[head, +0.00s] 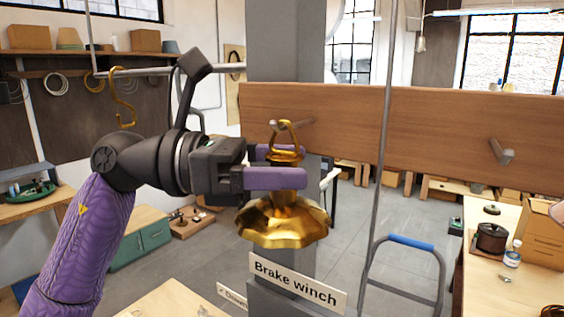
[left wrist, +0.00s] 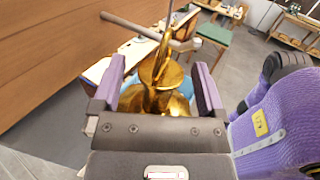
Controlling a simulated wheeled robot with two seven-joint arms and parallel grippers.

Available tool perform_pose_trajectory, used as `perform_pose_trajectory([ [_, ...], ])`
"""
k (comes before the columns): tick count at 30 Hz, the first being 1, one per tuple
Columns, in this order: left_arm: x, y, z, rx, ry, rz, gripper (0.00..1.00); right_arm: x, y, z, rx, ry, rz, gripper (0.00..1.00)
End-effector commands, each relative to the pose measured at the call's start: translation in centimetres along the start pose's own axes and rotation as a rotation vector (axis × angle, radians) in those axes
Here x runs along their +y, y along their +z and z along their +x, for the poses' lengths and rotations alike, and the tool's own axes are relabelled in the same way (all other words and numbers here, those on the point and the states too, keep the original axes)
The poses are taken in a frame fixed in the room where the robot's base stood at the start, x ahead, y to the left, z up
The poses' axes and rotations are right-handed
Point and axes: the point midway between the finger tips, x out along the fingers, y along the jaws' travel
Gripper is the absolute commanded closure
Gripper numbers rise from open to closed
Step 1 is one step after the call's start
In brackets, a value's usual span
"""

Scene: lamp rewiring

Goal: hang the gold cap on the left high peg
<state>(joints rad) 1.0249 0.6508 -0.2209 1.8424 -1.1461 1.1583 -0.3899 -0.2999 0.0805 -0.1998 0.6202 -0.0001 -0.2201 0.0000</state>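The gold cap (head: 282,222) hangs upright with its wide scalloped skirt down, in front of the wooden board. Its top ring (head: 295,138) crosses the left high peg (head: 304,122), and the peg's tip shows past the ring, so the ring appears to be around the peg. My left gripper (head: 285,166) has its purple fingers on either side of the cap's neck. In the left wrist view, the gripper (left wrist: 158,82) is open, with gaps between the fingers and the gold neck (left wrist: 157,100). The peg also shows there (left wrist: 135,27). My right gripper is not in view.
The wooden board (head: 420,125) carries another peg (head: 502,151) at right. A thin vertical rod (head: 381,170) stands just right of the cap. A "Brake winch" sign (head: 297,284) is below it. A gold hook (head: 124,98) hangs from a rail at left.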

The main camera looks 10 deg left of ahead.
Motion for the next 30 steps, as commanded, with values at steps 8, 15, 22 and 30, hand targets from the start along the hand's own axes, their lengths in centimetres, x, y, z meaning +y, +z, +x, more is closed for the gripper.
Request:
perform_pose_trajectory([
  [8, 0.1, -0.4, -1.3, 0.002, 0.004, -0.001, 0.08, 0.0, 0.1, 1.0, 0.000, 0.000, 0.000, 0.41],
  [15, 0.1, -0.5, -7.4, 0.000, 0.005, -0.001, 0.08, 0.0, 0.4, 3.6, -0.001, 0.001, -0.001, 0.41],
  [22, 0.0, -0.1, -9.9, 0.000, 0.000, -0.001, 0.08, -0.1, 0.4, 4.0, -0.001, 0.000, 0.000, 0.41],
  [30, 0.0, 0.0, -10.0, 0.000, 0.000, 0.000, 0.08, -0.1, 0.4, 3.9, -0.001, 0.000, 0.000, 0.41],
])
